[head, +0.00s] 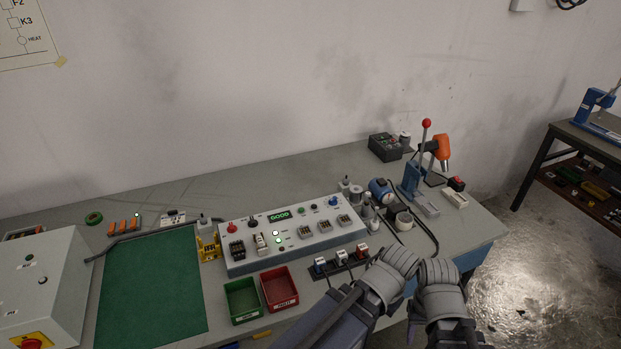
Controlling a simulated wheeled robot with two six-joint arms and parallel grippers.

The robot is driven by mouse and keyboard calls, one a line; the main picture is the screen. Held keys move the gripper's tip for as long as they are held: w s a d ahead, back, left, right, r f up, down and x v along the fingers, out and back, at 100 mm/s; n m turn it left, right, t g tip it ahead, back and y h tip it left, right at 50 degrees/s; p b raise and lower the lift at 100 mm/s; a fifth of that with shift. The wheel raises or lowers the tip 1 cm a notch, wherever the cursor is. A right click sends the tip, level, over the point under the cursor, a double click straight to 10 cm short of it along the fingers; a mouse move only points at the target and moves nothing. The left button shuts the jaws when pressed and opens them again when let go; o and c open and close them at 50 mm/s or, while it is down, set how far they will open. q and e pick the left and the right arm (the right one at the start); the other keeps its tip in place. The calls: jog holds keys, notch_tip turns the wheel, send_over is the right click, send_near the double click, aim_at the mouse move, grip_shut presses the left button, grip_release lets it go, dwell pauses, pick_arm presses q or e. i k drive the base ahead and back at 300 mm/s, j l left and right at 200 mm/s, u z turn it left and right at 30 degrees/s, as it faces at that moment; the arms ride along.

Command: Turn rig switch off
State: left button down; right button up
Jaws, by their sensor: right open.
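A black strip (341,263) with several small rocker-like units lies on the bench in front of the control panel. One unit has a blue part (320,262), one a red-and-white part (341,256), and one is at the right end (362,251). I cannot read their labels or tell which is the rig switch, nor its position. My right gripper (419,268) is open and empty, just right of the strip. Its two grey fingers stand apart over the bench's front edge and hide part of it. My left gripper is not in view.
The grey control panel (293,247) with a lit display stands behind the strip. Green (242,301) and red (280,288) bins sit left of it. A dark cable runs nearby.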

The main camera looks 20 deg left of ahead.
aim_at(232, 229)
jog(key=j+u, duration=0.15)
jog(key=u, duration=0.9)
